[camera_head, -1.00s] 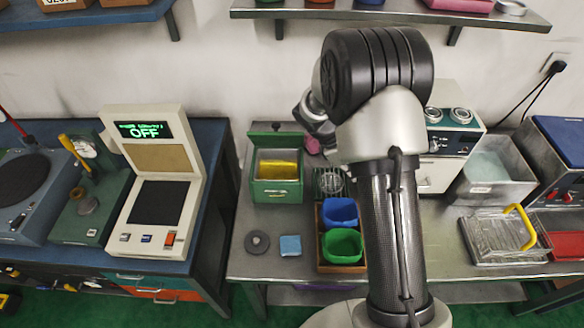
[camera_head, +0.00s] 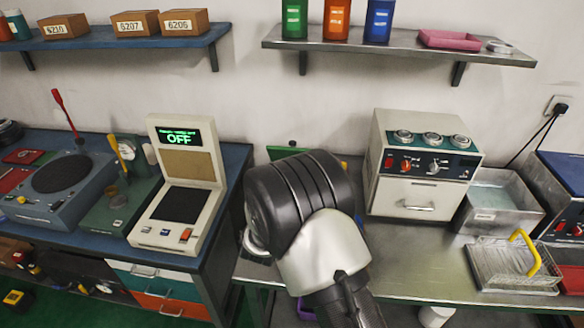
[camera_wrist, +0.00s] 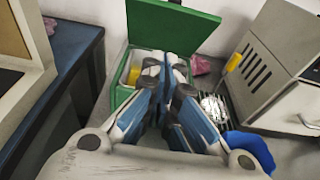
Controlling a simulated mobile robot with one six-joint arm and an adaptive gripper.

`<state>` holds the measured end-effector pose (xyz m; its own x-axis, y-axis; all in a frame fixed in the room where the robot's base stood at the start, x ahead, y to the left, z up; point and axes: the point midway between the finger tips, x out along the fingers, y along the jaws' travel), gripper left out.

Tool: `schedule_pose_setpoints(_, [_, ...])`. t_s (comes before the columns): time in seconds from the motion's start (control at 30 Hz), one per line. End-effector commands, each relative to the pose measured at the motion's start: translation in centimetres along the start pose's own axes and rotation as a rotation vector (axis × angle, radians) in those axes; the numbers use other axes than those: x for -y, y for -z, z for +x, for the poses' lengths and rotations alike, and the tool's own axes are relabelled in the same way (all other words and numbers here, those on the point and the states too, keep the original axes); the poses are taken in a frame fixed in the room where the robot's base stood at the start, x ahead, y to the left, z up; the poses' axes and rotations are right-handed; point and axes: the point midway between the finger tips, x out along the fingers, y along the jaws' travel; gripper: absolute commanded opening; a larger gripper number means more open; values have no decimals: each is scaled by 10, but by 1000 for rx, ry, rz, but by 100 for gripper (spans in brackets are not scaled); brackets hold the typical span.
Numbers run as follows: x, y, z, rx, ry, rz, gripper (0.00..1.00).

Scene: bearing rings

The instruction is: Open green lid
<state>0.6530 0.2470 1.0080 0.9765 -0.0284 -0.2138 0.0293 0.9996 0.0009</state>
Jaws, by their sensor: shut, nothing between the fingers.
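The green box (camera_wrist: 119,93) stands ahead of my gripper in the wrist view. Its green lid (camera_wrist: 172,24) is raised and stands open at the back, with pale and yellow contents partly showing inside. In the head view only a bit of the green lid (camera_head: 291,149) shows behind my arm, which hides the rest of the box. My gripper (camera_wrist: 166,64) is shut and empty, with its fingertips over or in front of the box opening. I cannot tell whether they touch the lid or the box.
A blue bin (camera_wrist: 250,148) and a foil-like silver item (camera_wrist: 213,106) lie right of the box. A white oven-like machine (camera_head: 420,160) stands further right. A blue bench with a scale reading OFF (camera_head: 178,185) is on the left. A shelf (camera_head: 400,48) hangs above.

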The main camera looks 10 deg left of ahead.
Motion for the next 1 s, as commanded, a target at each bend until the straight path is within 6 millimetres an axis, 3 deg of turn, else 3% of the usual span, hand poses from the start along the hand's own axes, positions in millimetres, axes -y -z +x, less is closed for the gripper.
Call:
schedule_pose_setpoints(0.43, [3,3,91,0,6,2,0])
schedule_pose_setpoints(0.5, [3,-6,100,3,5,4,0])
schedule_pose_setpoints(0.73, [3,-24,117,0,6,1,0])
schedule_pose_setpoints(1.0, [3,-28,120,-2,4,-1,0])
